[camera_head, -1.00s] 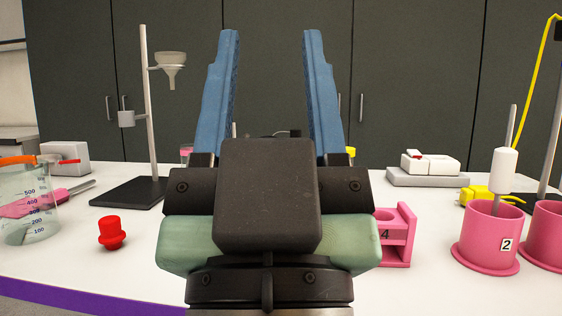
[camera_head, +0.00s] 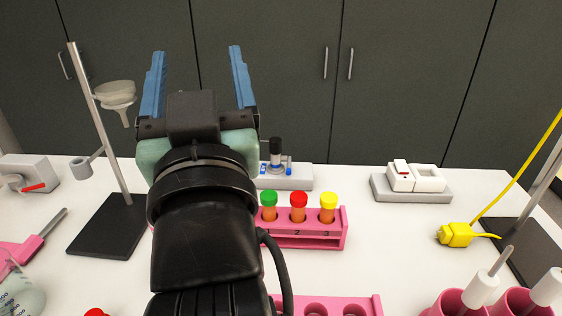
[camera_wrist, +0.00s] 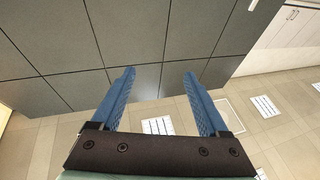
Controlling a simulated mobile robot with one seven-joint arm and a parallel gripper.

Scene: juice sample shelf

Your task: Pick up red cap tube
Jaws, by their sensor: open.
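The red cap tube (camera_head: 299,204) stands upright in the pink tube rack (camera_head: 330,236), in the slot marked 2. A green cap tube (camera_head: 269,204) is on its left and a yellow cap tube (camera_head: 328,206) is on its right. My gripper (camera_head: 197,78) is raised above the table, up and to the left of the rack, with its blue fingers apart and nothing between them. In the wrist view my gripper (camera_wrist: 160,82) is also open and empty, facing cabinets and floor tiles. No tube shows in the wrist view.
A second pink rack (camera_head: 362,306) with empty holes is at the front edge. A ring stand with funnel (camera_head: 116,95) stands left. A microscope (camera_head: 277,165) is behind the rack, partly hidden by my arm. Pink cups (camera_head: 452,303) are at lower right.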

